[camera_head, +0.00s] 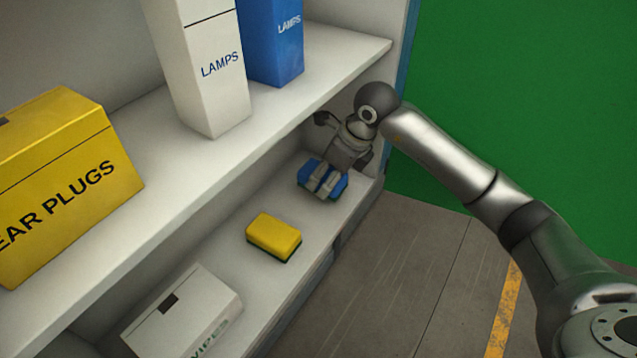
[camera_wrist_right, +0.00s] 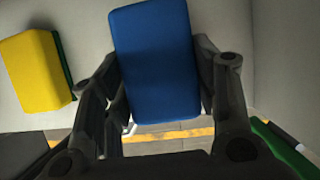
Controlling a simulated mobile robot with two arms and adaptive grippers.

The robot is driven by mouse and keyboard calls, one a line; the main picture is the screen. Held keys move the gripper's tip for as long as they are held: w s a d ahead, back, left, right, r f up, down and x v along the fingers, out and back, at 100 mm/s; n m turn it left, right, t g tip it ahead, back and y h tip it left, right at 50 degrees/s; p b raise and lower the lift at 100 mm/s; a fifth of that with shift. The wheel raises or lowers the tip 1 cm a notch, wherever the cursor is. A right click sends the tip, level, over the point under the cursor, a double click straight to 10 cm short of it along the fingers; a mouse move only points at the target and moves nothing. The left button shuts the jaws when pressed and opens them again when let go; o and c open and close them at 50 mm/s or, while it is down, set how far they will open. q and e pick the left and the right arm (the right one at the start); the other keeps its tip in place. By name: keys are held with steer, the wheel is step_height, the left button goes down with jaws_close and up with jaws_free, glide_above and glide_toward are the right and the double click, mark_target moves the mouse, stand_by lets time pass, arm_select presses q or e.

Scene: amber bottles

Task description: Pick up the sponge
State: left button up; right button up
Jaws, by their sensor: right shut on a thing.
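A blue sponge (camera_head: 336,187) is at the right end of the lower shelf in the head view. My right gripper (camera_head: 323,183) reaches down over it and is shut on it. In the right wrist view the blue sponge (camera_wrist_right: 155,60) sits between the two fingers of the right gripper (camera_wrist_right: 160,100). A yellow sponge (camera_head: 274,234) with a dark green underside lies on the same shelf, to the left and nearer. It also shows at the left of the wrist view (camera_wrist_right: 36,72). My left gripper is not in view.
The lower shelf (camera_head: 228,268) also holds a white wipes box (camera_head: 185,312). The upper shelf (camera_head: 160,170) overhangs it, with a yellow ear plugs box (camera_head: 65,180), a white lamps box (camera_head: 208,75) and a blue lamps box (camera_head: 272,45). Open floor (camera_head: 410,270) lies right.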

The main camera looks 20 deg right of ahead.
steer(key=s+d+b, duration=0.6)
steer(key=s+d, duration=0.4)
steer(key=s, duration=0.2)
steer(key=shift+s+r, duration=0.1)
